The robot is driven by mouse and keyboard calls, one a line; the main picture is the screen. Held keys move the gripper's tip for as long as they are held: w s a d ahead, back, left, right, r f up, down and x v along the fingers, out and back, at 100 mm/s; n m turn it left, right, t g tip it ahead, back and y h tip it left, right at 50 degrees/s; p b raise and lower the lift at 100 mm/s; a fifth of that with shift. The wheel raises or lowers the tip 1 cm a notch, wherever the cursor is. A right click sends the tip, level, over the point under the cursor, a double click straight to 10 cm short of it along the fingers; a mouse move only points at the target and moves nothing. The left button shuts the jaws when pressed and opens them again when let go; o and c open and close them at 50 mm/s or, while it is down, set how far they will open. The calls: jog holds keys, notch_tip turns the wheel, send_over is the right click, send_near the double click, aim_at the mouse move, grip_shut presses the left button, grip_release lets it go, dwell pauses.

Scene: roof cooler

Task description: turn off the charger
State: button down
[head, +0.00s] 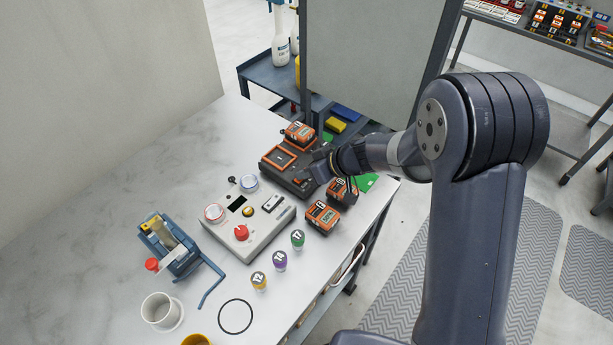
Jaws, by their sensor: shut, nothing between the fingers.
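The charger (268,161) is a dark box on the white table, with an orange-framed slot (284,155) on top. An orange and black battery (298,133) sits at its back end. My gripper (308,177) is shut and empty at the charger's front right part, close over it. I cannot tell whether the fingertips touch it. A small red-orange part shows beside the fingertips; the charger's switch and its state are not clear, partly hidden by my gripper.
Two more batteries (322,217) (343,190) stand near the table's right edge. A grey control box (246,247) with a red knob is in front of the charger. Numbered bottles (280,261), a blue clamp device (180,258) and a white cup (160,310) stand nearer. The table's left side (110,210) is clear.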

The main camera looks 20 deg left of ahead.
jog(key=shift+w+f, duration=0.1)
jog(key=shift+w+d+b, duration=0.2)
jog(key=shift+w+b, duration=0.25)
jog(key=shift+w, duration=0.25)
jog(key=shift+w+r, duration=0.1)
jog(key=shift+r, duration=0.3)
jog(key=r, duration=0.1)
jog(key=w+r, duration=0.1)
jog(key=d+r, duration=0.1)
jog(key=shift+w+r, duration=0.15)
jog(key=shift+r, duration=0.25)
jog(key=b+v, duration=0.2)
jog(key=v, duration=0.7)
jog(key=shift+w, duration=0.1)
